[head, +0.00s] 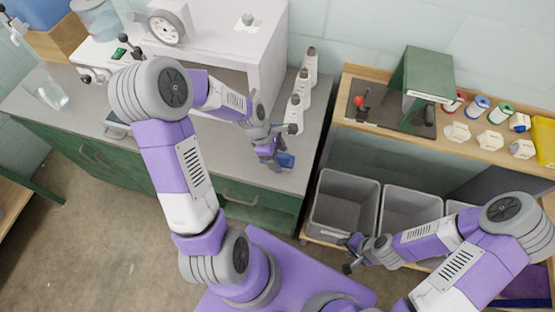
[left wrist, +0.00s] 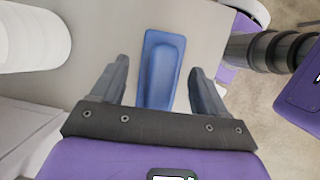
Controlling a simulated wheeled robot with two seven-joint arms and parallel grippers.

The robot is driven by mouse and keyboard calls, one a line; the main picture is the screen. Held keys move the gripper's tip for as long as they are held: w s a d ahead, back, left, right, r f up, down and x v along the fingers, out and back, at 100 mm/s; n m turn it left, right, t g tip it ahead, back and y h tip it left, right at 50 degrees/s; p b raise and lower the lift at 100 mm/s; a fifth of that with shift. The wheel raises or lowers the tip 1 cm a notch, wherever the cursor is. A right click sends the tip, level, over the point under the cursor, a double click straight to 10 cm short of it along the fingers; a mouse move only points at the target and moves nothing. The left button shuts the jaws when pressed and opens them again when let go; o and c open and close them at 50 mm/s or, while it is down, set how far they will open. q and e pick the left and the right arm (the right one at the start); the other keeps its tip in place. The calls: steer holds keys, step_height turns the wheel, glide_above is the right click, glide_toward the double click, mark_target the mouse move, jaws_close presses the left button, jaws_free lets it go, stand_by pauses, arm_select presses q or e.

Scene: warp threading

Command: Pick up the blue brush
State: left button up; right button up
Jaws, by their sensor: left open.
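The blue brush (left wrist: 162,65) lies on the grey counter, and in the left wrist view it sits between the two fingers of my left gripper (left wrist: 158,88). The fingers are apart, one on each side of it, with a gap on both sides. In the head view a small part of the blue brush (head: 286,160) shows beside my left gripper (head: 272,158) near the counter's front edge; the gripper hides the rest. My right gripper (head: 347,254) is over the front of the grey bins, away from the brush. Its fingers are too small to judge.
Several white bottles (head: 302,88) stand on the counter behind my left gripper. A white cabinet (head: 258,50) stands left of them.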

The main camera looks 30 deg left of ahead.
mark_target(280, 155)
arm_select(q)
steer(key=shift+d+f, duration=0.15)
steer(key=shift+f, duration=0.2)
steer(key=shift+c, duration=0.3)
steer(key=c, duration=1.1)
step_height(280, 155, up, 10)
steer(key=shift+r+p, duration=0.1)
steer(key=shift+p, duration=1.1)
steer(key=shift+c, duration=0.2)
